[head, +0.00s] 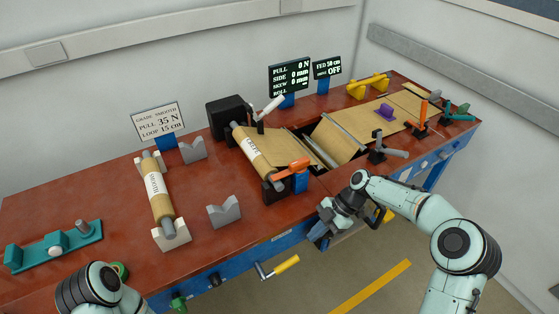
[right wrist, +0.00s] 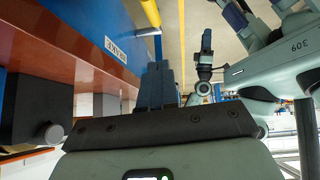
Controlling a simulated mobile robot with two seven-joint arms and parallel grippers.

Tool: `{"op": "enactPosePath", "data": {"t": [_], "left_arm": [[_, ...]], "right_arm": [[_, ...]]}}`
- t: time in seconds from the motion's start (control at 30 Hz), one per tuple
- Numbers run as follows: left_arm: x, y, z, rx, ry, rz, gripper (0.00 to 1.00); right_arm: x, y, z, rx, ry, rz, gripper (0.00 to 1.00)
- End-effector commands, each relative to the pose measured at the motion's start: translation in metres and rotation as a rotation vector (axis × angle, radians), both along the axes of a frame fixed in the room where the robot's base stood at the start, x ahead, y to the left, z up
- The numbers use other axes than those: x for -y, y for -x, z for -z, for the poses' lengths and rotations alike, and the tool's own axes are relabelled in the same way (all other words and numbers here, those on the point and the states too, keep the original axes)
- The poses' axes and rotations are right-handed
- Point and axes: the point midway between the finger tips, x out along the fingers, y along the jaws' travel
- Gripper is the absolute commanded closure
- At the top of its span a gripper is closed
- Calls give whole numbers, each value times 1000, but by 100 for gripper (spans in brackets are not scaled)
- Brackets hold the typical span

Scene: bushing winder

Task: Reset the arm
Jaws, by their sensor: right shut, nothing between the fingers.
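My right arm comes in from the lower right in the head view. My right gripper (head: 319,237) is shut and empty, pointing down in front of the bench's blue front edge, below the tabletop. In the right wrist view its dark fingers (right wrist: 158,87) are together, with nothing between them. They are beside the bench's blue front, apart from the winder parts. A bent part of my left arm (head: 92,288) shows at the bottom left of the head view. The left gripper is not visible there.
The red-brown bench (head: 95,205) carries a paper roll (head: 160,198) on grey supports, a winder roll (head: 252,150) with brown sheet, and an orange-handled lever (head: 292,167). A yellow-handled crank (head: 284,265) sticks out from the bench front. Floor is open before the bench.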

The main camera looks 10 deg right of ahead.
Motion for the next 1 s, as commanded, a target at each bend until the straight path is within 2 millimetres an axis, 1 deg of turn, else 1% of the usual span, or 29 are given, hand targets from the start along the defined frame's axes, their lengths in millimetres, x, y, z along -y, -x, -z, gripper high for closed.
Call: {"op": "enactPosePath", "data": {"t": [0.1,0.17,0.27,0.37,0.4,0.47,0.5,0.57,0.6,0.67,0.7,0.77,0.8,0.9,1.0], "left_arm": [[0,0,0,0,0,0,48],[0,0,0,0,0,0,48],[0,0,0,0,0,0,48],[0,0,0,0,0,0,48],[0,0,0,0,0,0,48],[0,0,0,0,0,0,48],[0,0,0,0,0,0,48],[0,0,0,0,0,0,48],[0,0,0,0,0,0,48],[0,0,0,0,0,0,48],[0,0,0,0,0,0,48],[0,0,0,0,0,0,48],[0,0,0,0,0,0,48],[0,0,0,0,0,0,48],[0,0,0,0,0,0,48]], "right_arm": [[0,0,1,-2,1,3,100],[-3,1,7,-18,6,23,100],[-14,8,34,-97,33,127,100],[-33,26,81,-240,86,329,100],[-41,36,102,-308,114,430,100],[-52,56,134,-414,160,591,100],[-59,70,153,-481,190,700,100],[-66,94,180,-577,235,867,100],[-70,111,196,-638,265,978,100],[-74,138,216,-726,309,1145,100],[-75,157,227,-778,335,1256,100],[-75,183,240,-845,369,1416,100],[-74,200,246,-884,389,1515,100],[-70,232,255,-953,420,1724,100],[-65,253,258,-991,433,1866,100]]}}
